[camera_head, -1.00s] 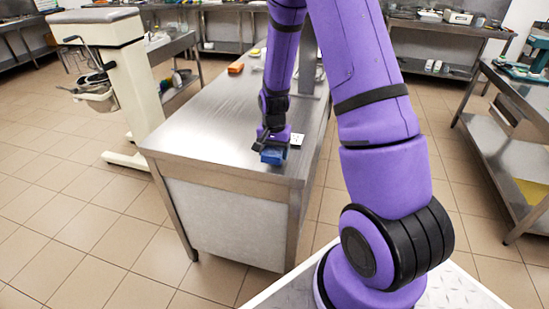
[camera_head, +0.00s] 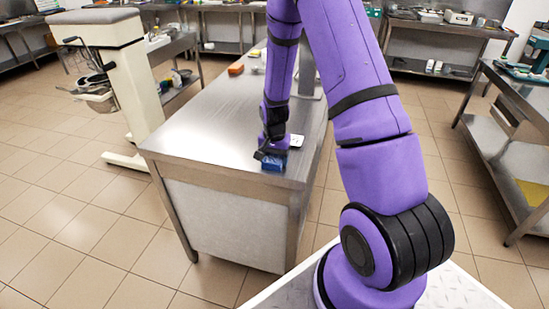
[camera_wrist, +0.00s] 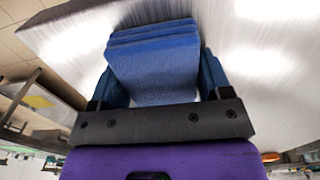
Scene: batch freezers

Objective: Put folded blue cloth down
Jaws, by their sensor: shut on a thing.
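The folded blue cloth (camera_head: 273,162) is at the near end of the steel table (camera_head: 205,125), close to its front right corner. In the wrist view the cloth (camera_wrist: 155,62) shows as a thick stack of layers between the two fingers. My gripper (camera_head: 271,158) is shut on it; in the wrist view my gripper (camera_wrist: 158,85) has one finger on each side of the cloth. The cloth is over the tabletop, at or just above it; I cannot tell whether it touches.
A white item (camera_head: 297,141) lies just behind my gripper on the table. An orange object (camera_head: 236,69) lies farther back on the left. The left and middle of the tabletop are clear. A cream stand (camera_head: 128,75) is left of the table, and a steel shelf table (camera_head: 500,140) is at right.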

